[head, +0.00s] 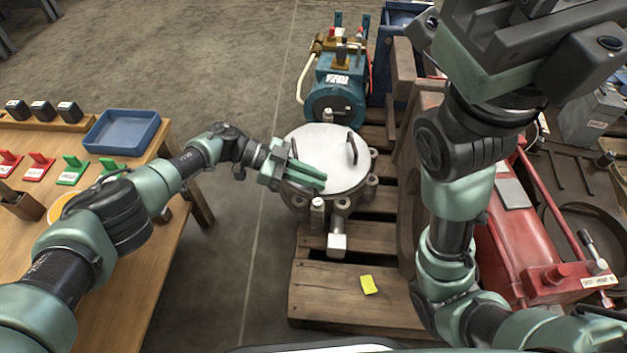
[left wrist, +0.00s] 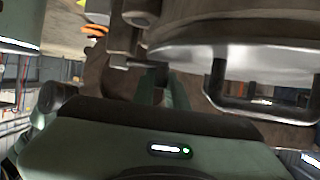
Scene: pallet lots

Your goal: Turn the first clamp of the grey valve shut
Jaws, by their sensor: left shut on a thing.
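The grey valve (head: 330,150) is a round metal body with a pale flat lid and a dark handle on top, standing on a wooden pallet. Several clamps sit around its rim, one at the front (head: 317,208). My left gripper (head: 310,178) is at the left front of the lid, its green fingers shut on a clamp at the rim; the fingers mostly hide that clamp.
A blue pump (head: 335,90) stands behind the valve. A red machine (head: 520,225) is on the right, past a brown upright board. A yellow note (head: 368,284) lies on the pallet (head: 320,300). The wooden table (head: 125,240) at left holds a blue tray (head: 122,130) and tags.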

